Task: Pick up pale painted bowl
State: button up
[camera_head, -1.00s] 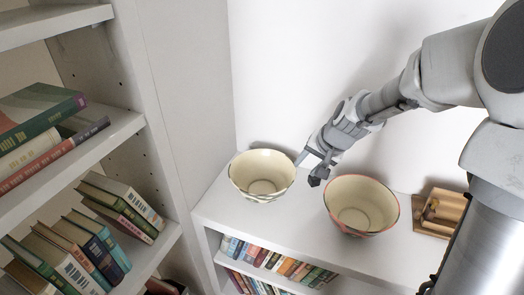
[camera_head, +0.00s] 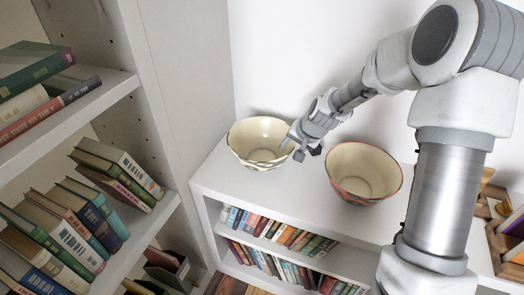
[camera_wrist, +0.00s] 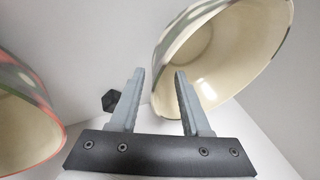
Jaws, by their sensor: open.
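A pale cream bowl (camera_head: 259,136) with a grey-green painted pattern stands upright on top of the low white bookcase, left of my gripper. It fills the upper right of the wrist view (camera_wrist: 212,55), its rim just beyond my fingers. My gripper (camera_head: 301,149) is open and empty at this bowl's right rim. In the wrist view both fingers (camera_wrist: 159,82) stand apart, the right one overlapping the bowl's edge. Whether they touch it I cannot tell. A second cream bowl (camera_head: 364,172) with a red rim stands to the right; it shows at the wrist view's left edge (camera_wrist: 25,125).
The low bookcase (camera_head: 225,186) holds rows of books below its top. A tall white shelf with books (camera_head: 88,225) rises close on the left. Wooden items (camera_head: 508,222) sit at the right, behind my arm. The wall is close behind the bowls.

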jog(key=b+x, duration=0.1)
jog(key=x, duration=0.3)
jog(key=shift+s+d+f, duration=0.15)
jog(key=shift+w+f, duration=0.25)
jog(key=shift+f, duration=0.05)
jog(key=shift+c, duration=0.3)
grip_shut()
jog(key=shift+r, duration=0.1)
dwell(0.6)
